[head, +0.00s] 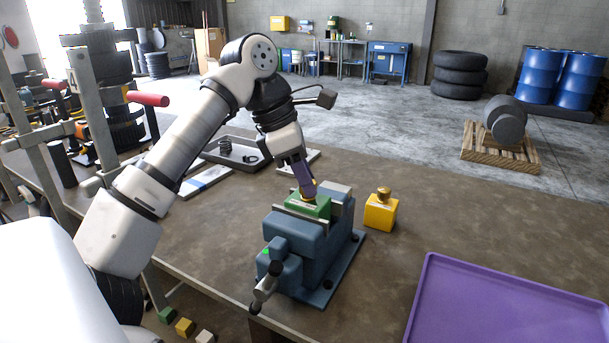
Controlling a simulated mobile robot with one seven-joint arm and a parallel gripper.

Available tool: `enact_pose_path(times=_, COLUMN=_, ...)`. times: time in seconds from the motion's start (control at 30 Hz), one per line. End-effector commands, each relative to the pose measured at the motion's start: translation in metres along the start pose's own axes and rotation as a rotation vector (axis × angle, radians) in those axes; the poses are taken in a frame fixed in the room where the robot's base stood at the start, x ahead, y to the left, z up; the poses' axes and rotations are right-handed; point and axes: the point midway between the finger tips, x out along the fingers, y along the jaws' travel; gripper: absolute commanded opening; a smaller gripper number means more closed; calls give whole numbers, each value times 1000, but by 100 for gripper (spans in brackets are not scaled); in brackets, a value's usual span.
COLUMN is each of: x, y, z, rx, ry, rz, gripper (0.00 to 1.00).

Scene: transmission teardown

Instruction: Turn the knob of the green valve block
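The green valve block (309,207) sits between the jaws of a blue-grey bench vise (294,237) on the brown workbench. A small part of its brass-coloured knob (314,184) shows beside my fingers. My gripper (306,190) points down at the top of the block, with its purple fingers at the knob. The fingers hide most of the knob, and I cannot tell whether they are shut on it or only around it. A yellow valve block (381,212) with a brass knob on top stands upright on the bench, right of the vise.
A purple tray (434,262) lies at the bench's front right. A dark tray (232,164) with small parts lies behind my arm. A press frame with a red-handled lever (148,99) stands at left. The bench right of the yellow block is clear.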

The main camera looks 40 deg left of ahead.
Motion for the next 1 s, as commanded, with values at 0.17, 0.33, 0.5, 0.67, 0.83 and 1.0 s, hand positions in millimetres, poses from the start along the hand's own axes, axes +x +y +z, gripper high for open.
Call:
enact_pose_path(times=0.17, x=0, y=0, z=0, rx=0, ry=0, rz=0, gripper=7)
enact_pose_path(times=0.33, x=0, y=0, z=0, rx=-7, ry=1, rz=3, gripper=5)
enact_pose_path(times=0.5, x=2, y=-1, z=-2, rx=-50, ry=2, rz=21, gripper=5)
enact_pose_path(times=0.67, x=3, y=-1, z=-2, rx=-137, ry=3, rz=57, gripper=5)
enact_pose_path(times=0.83, x=3, y=-2, z=-2, rx=-256, ry=3, rz=107, gripper=5)
enact_pose_path(times=1.0, x=3, y=-2, z=-2, rx=-372, ry=4, rz=155, gripper=5)
